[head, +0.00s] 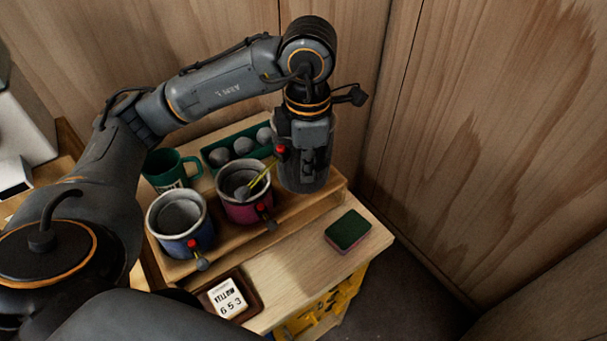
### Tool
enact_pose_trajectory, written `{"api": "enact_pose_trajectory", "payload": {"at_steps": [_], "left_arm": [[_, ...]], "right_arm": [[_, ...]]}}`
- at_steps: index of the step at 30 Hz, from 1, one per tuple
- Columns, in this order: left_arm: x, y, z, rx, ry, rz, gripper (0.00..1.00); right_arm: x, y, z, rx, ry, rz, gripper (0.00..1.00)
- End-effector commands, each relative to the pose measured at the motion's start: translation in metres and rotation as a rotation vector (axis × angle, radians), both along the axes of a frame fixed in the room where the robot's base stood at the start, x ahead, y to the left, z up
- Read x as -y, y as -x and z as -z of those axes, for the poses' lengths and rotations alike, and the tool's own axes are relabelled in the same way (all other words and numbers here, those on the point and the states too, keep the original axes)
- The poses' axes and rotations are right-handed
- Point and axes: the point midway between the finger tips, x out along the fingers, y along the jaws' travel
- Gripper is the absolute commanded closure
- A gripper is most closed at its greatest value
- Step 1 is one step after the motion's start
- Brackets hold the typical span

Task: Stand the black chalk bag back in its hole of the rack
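The black chalk bag (321,178) is at the right end of the wooden rack (325,204), beside the pink bag. It looks roughly upright. My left gripper (308,172) points down right at it and covers much of it, dark on dark. I cannot tell whether its fingers are closed on the bag. The hole under the bag is hidden, so I cannot tell whether the bag sits in it or hangs just above. My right gripper is not in view.
A blue bag (188,244) and a pink bag (237,211) stand in the rack. Behind are a green mug (166,172) and a green tray (217,157) with grey balls. A green-topped block (348,230) and a number block (229,297) lie in front. Wooden walls stand close behind and right.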

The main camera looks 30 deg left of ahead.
Motion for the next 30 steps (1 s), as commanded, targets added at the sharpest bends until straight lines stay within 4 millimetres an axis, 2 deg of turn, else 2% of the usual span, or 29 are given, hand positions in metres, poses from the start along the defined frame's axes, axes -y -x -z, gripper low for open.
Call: {"api": "enact_pose_trajectory", "payload": {"at_steps": [1,4,10,17,21,24,30], "left_arm": [[-0.008,-0.009,0.006,-0.008,0.002,-0.007,1.0],[-0.016,-0.02,0.027,-0.007,0.002,0.0,1.0],[-0.029,-0.038,0.049,-0.003,0.0,0.0,1.0],[-0.038,-0.049,0.066,-0.003,-0.001,0.0,1.0],[-0.036,-0.047,0.085,-0.004,0.0,0.003,1.0],[-0.036,-0.048,0.093,-0.001,0.001,0.002,1.0],[-0.036,-0.048,0.095,0.001,0.0,0.003,1.0]], "right_arm": [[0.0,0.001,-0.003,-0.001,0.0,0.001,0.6],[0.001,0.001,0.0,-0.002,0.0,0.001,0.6],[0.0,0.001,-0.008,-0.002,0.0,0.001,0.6],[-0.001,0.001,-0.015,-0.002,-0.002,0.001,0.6],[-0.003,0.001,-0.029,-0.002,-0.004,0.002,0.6],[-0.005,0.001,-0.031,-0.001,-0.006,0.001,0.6],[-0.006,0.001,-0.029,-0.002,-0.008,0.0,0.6]]}}
